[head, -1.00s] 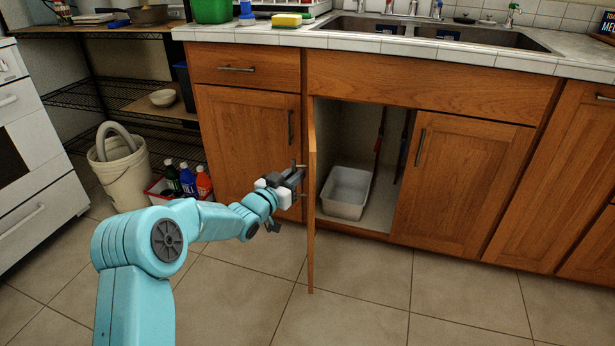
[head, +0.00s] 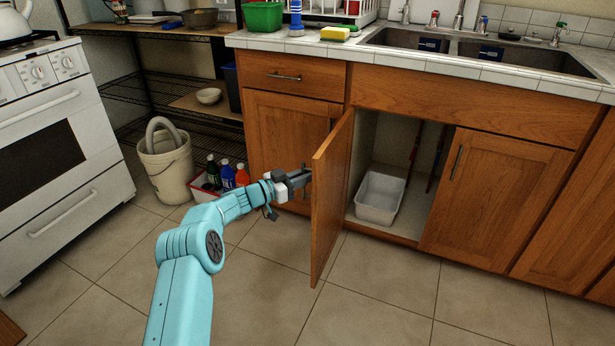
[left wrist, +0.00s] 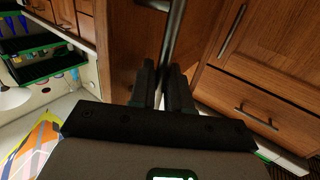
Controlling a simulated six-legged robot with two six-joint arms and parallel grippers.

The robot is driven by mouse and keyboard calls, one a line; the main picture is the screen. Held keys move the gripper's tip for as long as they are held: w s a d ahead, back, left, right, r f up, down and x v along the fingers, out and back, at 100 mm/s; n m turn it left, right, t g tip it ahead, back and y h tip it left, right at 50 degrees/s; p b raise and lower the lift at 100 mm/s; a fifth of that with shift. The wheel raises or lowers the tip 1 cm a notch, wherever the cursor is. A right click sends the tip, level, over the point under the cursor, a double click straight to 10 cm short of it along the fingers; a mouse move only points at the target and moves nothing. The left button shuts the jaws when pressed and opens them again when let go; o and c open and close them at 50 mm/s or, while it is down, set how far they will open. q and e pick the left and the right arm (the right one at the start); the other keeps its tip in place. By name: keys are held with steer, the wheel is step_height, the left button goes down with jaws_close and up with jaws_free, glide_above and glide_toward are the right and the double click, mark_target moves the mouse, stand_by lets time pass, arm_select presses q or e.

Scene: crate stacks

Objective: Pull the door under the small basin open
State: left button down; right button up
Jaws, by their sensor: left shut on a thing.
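The wooden door (head: 332,190) under the sink stands swung well out on its left side. Its inner face shows in the head view. My left gripper (head: 303,178) is at the door's outer side, near its free edge, with the fingertips partly hidden by the door. In the left wrist view, my left gripper (left wrist: 166,88) is shut on a metal bar handle (left wrist: 174,38), which runs up between the fingers. The small basin (head: 405,40) is the left sink basin above the opening. My right gripper is not in view.
A white tub (head: 380,198) stands inside the open cabinet. A closed door (head: 490,195) is to its right. A bucket (head: 165,170) and a red crate with bottles (head: 205,187) stand left of my arm. The tiled floor (head: 390,290) in front is clear.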

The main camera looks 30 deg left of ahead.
arm_select(q)
steer(key=shift+w+r, duration=0.1)
steer(key=shift+r, duration=0.15)
steer(key=c, duration=1.5)
jaws_free()
steer(key=shift+o, duration=1)
steer(key=shift+f, duration=0.15)
steer(key=p+v, duration=0.4)
steer(key=v, duration=1.2)
steer(key=shift+s, duration=0.2)
